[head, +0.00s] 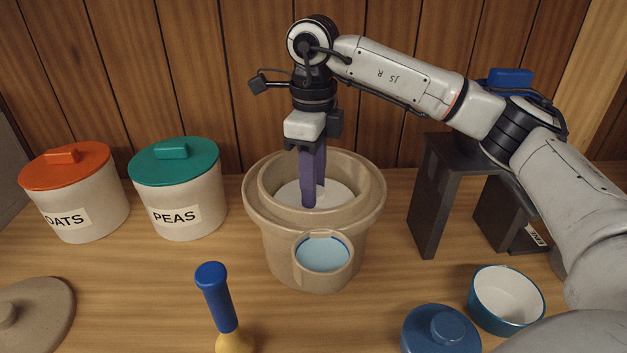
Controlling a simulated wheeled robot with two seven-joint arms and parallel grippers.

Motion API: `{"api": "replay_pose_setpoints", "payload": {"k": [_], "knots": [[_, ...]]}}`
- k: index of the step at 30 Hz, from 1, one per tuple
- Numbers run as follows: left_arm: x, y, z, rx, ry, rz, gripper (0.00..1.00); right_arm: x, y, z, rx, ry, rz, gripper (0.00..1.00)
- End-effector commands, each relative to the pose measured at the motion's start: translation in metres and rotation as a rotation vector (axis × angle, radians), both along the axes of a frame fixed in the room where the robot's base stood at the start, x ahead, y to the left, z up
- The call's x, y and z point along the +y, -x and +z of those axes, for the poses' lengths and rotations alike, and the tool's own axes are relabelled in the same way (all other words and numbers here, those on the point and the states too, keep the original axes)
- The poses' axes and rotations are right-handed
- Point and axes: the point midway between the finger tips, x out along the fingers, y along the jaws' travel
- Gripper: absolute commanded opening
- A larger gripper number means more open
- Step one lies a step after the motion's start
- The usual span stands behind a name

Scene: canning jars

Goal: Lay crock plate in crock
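The crock (256,203) is a wide beige pot with a thick double rim, standing upright at the middle of the counter. A pale round disc, which looks like the crock plate (343,194), lies low inside it and looks about flat. My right gripper (314,197) points straight down into the crock's mouth. Its two purple fingers stand apart, one behind the other, with their tips at the disc. I see nothing clearly held between them, and they hide part of the disc. My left gripper is not in view.
Canisters marked OATS (95,190) and PEAS (190,190) stand left. A beige cup-like part (323,273) with a pale blue inside sits at the crock's front. A blue-handled tool (214,290), blue lid (440,332), teal bowl (495,318) and dark stand (430,205) surround it.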

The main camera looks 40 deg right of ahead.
Motion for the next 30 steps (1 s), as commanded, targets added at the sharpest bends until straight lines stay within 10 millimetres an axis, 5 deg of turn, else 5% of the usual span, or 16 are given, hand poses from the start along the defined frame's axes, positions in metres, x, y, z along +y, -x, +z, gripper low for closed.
{"api": "replay_pose_setpoints", "payload": {"k": [3,14,30], "knots": [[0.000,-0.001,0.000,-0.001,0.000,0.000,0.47,0.000,0.000,0.001,-0.001,-0.001,0.000,0.54],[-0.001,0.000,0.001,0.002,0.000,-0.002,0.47,0.000,0.000,0.002,-0.001,-0.001,0.000,0.54],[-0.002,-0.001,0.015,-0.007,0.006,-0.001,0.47,0.000,0.000,0.097,-0.003,0.000,0.000,0.54]]}}
